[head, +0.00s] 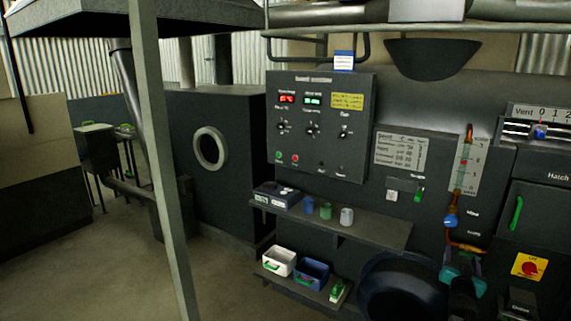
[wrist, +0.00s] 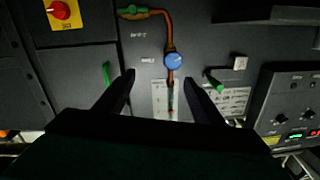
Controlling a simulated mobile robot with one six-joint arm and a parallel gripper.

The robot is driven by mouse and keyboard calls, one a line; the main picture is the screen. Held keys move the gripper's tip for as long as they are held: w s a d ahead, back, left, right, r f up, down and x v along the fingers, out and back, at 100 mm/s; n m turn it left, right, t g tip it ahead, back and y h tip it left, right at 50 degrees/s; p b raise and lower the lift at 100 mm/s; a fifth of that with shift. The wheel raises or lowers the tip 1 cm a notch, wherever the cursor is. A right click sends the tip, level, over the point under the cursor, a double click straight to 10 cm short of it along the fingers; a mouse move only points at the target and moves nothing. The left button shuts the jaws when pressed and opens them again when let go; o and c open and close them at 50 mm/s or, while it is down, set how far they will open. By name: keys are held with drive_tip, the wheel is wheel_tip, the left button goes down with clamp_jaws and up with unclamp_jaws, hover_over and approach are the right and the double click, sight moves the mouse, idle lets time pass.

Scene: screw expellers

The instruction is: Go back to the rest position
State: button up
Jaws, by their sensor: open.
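My gripper (wrist: 158,78) shows in the wrist view, with two dark fingers reaching up from the bottom edge. It is open, with nothing between the fingers. The blue valve knob (wrist: 175,61) on the copper pipe (wrist: 170,30) lies beyond the fingertips, slightly right of the middle of the gap. The gauge plate (wrist: 160,95) shows between the fingers. There the blue knob (head: 450,222) sits below the gauge (head: 465,165) on the dark machine front.
A green lever (wrist: 213,80) stands right of the fingers, a green hatch handle (wrist: 106,74) left. In the head view a shelf (head: 375,232) carries cups, and a lower shelf (head: 320,296) carries white and blue bins. A grey post (head: 160,150) stands left; floor is open beyond.

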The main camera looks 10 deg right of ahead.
drive_tip(key=w+a+f+n+y, duration=0.1)
drive_tip(key=w+a+f+y, duration=0.15)
drive_tip(key=a+f, duration=0.65)
drive_tip(key=w+a+f+n+y, duration=0.15)
drive_tip(key=w+a+f, duration=0.25)
drive_tip(key=a+f, duration=0.5)
drive_tip(key=s+a+f+n+g+y, duration=0.1)
drive_tip(key=s+a+f+g+y, duration=0.15)
drive_tip(key=a+f, duration=0.6)
drive_tip(key=s+a+f+n+g+y, duration=0.1)
drive_tip(key=s+a+f+g+y, duration=0.15)
drive_tip(key=a+f, duration=0.6)
drive_tip(key=s+a+f+n+g, duration=0.1)
drive_tip(key=s+a+f+g, duration=0.1)
drive_tip(key=s+a+f, duration=0.4)
drive_tip(key=s+a+f+n+g+y, duration=0.1)
drive_tip(key=s+a+f+g, duration=0.25)
drive_tip(key=s, duration=0.45)
drive_tip(key=s+a+f+n+g, duration=0.1)
drive_tip(key=s+a+f+g, duration=0.1)
drive_tip(key=s+a+f, duration=0.4)
drive_tip(key=s+a+r+n+g, duration=0.1)
drive_tip(key=s+g, duration=0.2)
drive_tip(key=s, duration=0.7)
drive_tip(key=s+a+r+n+g, duration=0.1)
drive_tip(key=s+g, duration=0.3)
drive_tip(key=s, duration=0.6)
drive_tip(key=shift+s+r+y, duration=0.25)
drive_tip(key=shift+r+y, duration=0.15)
drive_tip(key=shift+r, duration=0.1)
